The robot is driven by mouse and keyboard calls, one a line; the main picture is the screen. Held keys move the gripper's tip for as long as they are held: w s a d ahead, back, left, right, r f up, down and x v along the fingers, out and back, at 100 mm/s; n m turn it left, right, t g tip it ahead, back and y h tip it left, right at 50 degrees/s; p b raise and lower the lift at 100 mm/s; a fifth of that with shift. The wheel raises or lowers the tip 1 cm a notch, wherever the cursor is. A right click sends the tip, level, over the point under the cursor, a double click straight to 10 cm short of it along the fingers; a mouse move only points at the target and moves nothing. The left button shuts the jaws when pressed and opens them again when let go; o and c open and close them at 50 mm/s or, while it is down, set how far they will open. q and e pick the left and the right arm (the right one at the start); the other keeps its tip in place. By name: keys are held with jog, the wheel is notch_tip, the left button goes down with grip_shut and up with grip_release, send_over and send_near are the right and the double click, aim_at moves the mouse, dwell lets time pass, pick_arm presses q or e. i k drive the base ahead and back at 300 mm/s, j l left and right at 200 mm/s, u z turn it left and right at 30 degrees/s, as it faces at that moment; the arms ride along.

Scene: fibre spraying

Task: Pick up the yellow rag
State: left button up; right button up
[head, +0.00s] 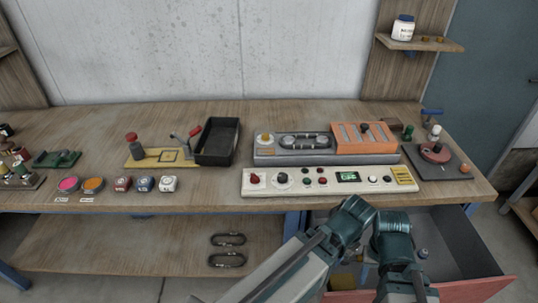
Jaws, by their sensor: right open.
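A small yellow patch, which looks like the yellow rag (342,281), shows low in the open drawer (455,240), partly hidden behind my right arm. My right gripper (408,291) points down at the bottom edge of the head view, over the drawer and to the right of the yellow patch. Its fingertips are not clearly visible. It is open, and I see nothing held in it. My left gripper is not in view.
The workbench (215,186) above the drawer carries a white control panel (330,180), an orange-topped grey unit (295,155) and a black tray (217,140). A small blue-grey item (422,253) lies in the drawer. The lower shelf (130,245) is mostly clear.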

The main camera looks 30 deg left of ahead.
aim_at(344, 281)
jog(key=j+z, duration=0.45)
jog(key=k+j+z, duration=0.2)
jog(key=z, duration=0.25)
jog(key=k+j+z, duration=0.2)
jog(key=j+z, duration=0.25)
